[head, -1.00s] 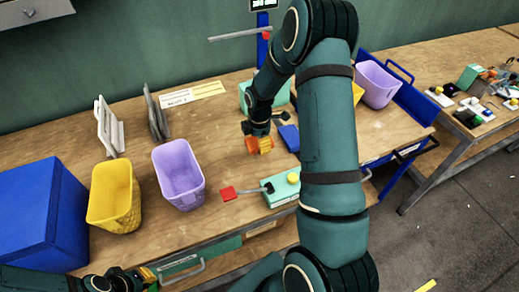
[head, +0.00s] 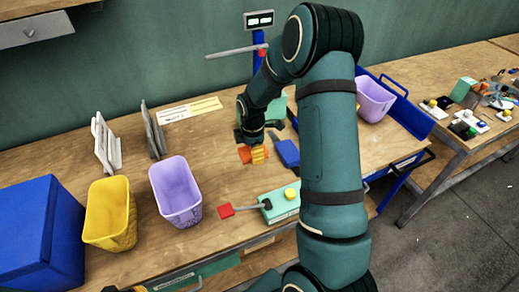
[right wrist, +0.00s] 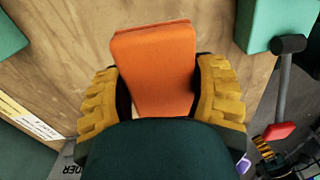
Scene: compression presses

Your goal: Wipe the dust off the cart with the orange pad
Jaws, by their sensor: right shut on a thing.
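My right gripper (head: 254,154) is shut on the orange pad (head: 244,154), over the wooden workbench. In the right wrist view the orange pad (right wrist: 154,70) stands out between the two yellow fingers (right wrist: 158,98). I cannot tell whether it touches the bench. The cart (head: 414,117), with blue walls and a light wooden top, is at the right behind my right arm, which hides part of it. I cannot make out dust on it. Only a sliver of my left gripper (head: 138,289) shows at the bottom edge; its opening is not visible.
A purple bin (head: 374,98) stands on the cart. Another purple bin (head: 176,192), a yellow bin (head: 110,213) and a blue box (head: 40,232) stand at the left. A green press with a red-ended lever (head: 281,205) and a blue flat item (head: 288,153) are near my gripper.

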